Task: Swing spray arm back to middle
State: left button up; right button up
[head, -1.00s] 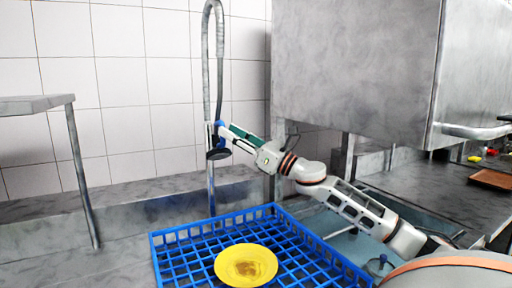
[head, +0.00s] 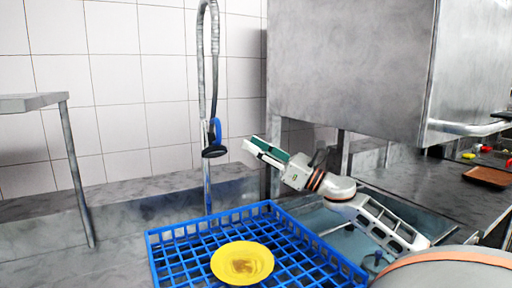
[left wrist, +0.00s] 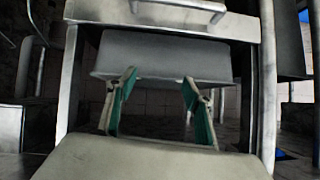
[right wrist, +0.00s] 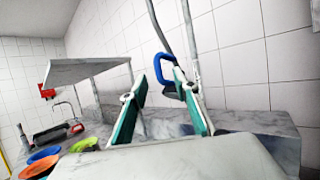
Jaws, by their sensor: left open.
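The spray arm hangs on a grey hose (head: 208,80) in the head view, with a blue handle (head: 218,130) and a dark spray head (head: 214,152) above the back edge of the blue rack. My right gripper (head: 250,145) is to the right of it, apart from it and empty. In the right wrist view the fingers of my right gripper (right wrist: 160,77) are spread, and the blue handle (right wrist: 160,72) shows beyond the fingertips. My left gripper (left wrist: 158,76) is open and empty in the left wrist view; the head view does not show it.
A blue rack (head: 180,232) holds a yellow plate (head: 242,263) with a brown stain. A steel hood (head: 350,70) stands at the right, above the counter. A steel shelf (head: 30,103) is at the left. Colored plates (right wrist: 45,155) show in the right wrist view.

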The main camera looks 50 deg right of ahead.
aim_at(218, 136)
jog(key=c, duration=0.4)
jog(key=a+r+y, duration=0.1)
jog(key=a+r, duration=0.1)
jog(key=a, duration=0.1)
jog(key=w+a+r+y, duration=0.1)
jog(key=a+r, duration=0.1)
jog(key=a, duration=0.1)
jog(key=w+a+r+m+g+y+b, duration=0.1)
jog(key=a+r, duration=0.1)
jog(key=a, duration=0.1)
jog(key=shift+w+a+y, duration=0.1)
jog(key=shift+a+y, duration=0.25)
jog(key=shift+y, duration=0.05)
grip_shut()
jog(key=a+r+m+g+b, duration=0.1)
jog(key=a+r+m+g, duration=0.2)
jog(key=a, duration=0.4)
jog(key=s+d+f+m+h+b, duration=0.25)
jog(key=d+f+m+h, duration=0.45)
jog(key=m, duration=0.9)
jog(key=shift+w+h+p, duration=0.5)
jog(key=shift+w+p, duration=2.15)
jog(key=shift+w, duration=2.25)
jog(key=shift+s+d+r, duration=0.15)
jog(key=shift+s+d, duration=0.05)
jog(key=shift+d, duration=0.65)
jog(key=shift+s+d+r, duration=0.15)
jog(key=shift+d, duration=0.65)
